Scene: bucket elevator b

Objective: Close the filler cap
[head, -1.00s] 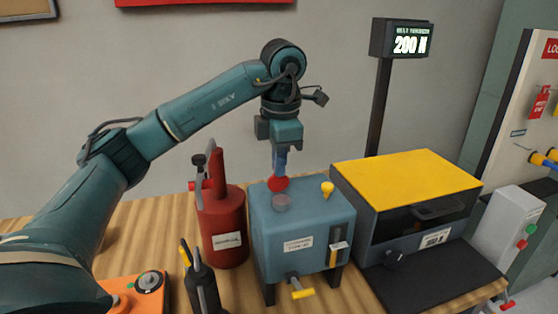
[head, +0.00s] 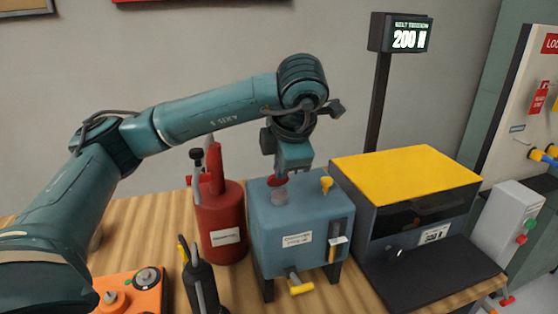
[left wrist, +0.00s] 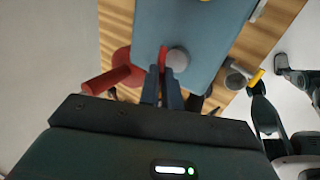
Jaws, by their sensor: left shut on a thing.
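The red filler cap (head: 276,181) is at the top of the blue-grey tank (head: 300,222), by the grey round filler neck (head: 279,196). My left gripper (head: 283,176) points down over the neck and is shut on the cap. In the left wrist view the cap (left wrist: 163,56) shows as a narrow red strip between the fingertips (left wrist: 164,72), just left of the neck (left wrist: 178,60). The cap looks tilted on edge there, beside the neck's opening. The gripper body partly hides the cap in the head view.
A red oil can (head: 222,225) stands close to the tank's left. A yellow part (head: 326,184) sits on the tank top at the right. A yellow-topped machine (head: 405,178) stands to the right. A dark bottle-like tool (head: 203,285) and an orange box (head: 132,292) are in front.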

